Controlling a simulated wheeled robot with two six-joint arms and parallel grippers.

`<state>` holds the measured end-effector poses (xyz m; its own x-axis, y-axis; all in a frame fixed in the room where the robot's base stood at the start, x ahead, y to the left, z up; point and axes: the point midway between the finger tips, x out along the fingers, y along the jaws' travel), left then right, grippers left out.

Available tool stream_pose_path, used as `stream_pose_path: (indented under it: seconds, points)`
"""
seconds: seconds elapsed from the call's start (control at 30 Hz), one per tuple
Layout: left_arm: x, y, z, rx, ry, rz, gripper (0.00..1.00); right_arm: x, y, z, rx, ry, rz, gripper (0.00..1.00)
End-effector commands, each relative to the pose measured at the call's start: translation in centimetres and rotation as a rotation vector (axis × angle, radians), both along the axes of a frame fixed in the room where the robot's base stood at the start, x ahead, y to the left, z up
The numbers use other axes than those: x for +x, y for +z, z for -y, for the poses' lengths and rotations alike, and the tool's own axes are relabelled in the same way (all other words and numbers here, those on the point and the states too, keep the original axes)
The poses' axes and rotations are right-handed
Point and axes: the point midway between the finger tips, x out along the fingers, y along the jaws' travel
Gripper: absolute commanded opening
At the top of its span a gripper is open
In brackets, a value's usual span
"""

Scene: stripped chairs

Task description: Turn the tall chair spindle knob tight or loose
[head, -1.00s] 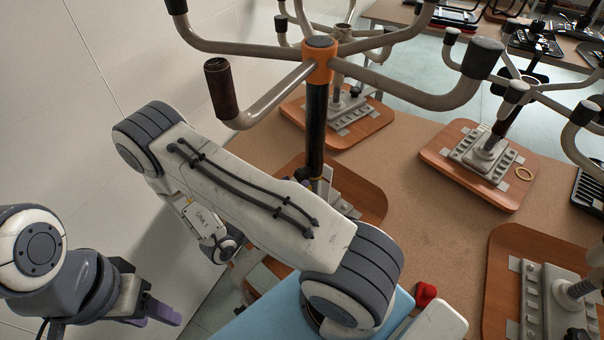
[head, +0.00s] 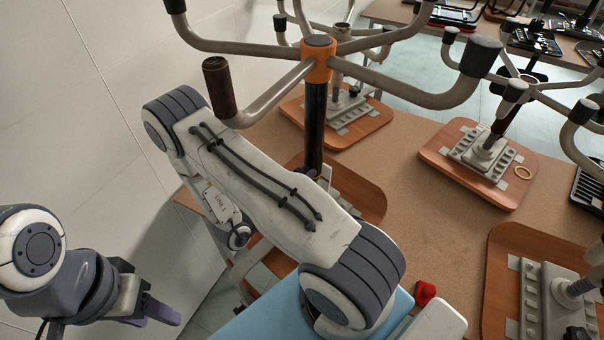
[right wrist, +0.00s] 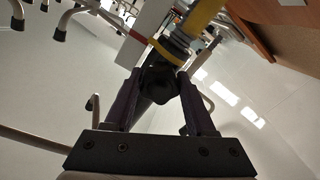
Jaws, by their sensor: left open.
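The tall upturned chair stands left of centre in the head view, with an orange hub (head: 318,58), several grey tube arms and a dark spindle (head: 314,125). In the right wrist view a dark lobed knob (right wrist: 160,88) lies between the tips of my right gripper (right wrist: 160,95), one finger on each side. I cannot tell whether both fingers press on it. Behind it are a yellow ring and a grey shaft. My left gripper (head: 152,312) is open and empty at the lower left, away from the chair.
Several other upturned chair bases on wooden boards (head: 478,165) stand on the brown table (head: 410,215). A blue surface (head: 262,318) and a small red object (head: 425,293) are near the bottom centre. A white wall (head: 90,120) closes off the left side.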

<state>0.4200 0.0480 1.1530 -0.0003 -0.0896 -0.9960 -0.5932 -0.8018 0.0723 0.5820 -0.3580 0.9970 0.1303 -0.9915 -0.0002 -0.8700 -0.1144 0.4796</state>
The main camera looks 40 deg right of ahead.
Motion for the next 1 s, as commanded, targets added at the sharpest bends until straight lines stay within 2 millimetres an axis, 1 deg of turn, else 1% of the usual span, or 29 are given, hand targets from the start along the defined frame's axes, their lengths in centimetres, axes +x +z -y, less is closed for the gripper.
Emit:
stream_pose_path:
  seconds: [0.17, 0.23, 0.5, 0.63, 0.73, 1.0]
  points:
    - [0.0, -0.1, 0.0, 0.0, 0.0, 0.0, 0.5, 0.0, 0.0, 0.0, 0.002, 0.0, 0.012, 0.0]
    - [0.0, -0.5, 0.0, 0.0, 0.0, 0.0, 0.5, 0.0, -0.2, 0.0, 0.009, 0.0, 0.065, 0.0]
    - [0.0, -2.7, 0.0, 0.0, 0.0, 0.0, 0.5, 0.1, -0.4, 0.0, 0.064, 0.0, 0.49, 0.0]
    - [0.0, -3.4, 0.0, 0.0, 0.0, 0.0, 0.5, 0.0, -0.2, -0.1, 0.084, 0.0, 0.642, 0.0]
    - [0.0, -3.4, 0.0, 0.0, 0.0, 0.0, 0.5, 0.1, -0.1, -0.1, 0.091, 0.0, 0.691, 0.0]
    - [0.0, -3.4, 0.0, 0.0, 0.0, 0.0, 0.5, 0.1, 0.0, -0.1, 0.092, 0.001, 0.698, 0.0]
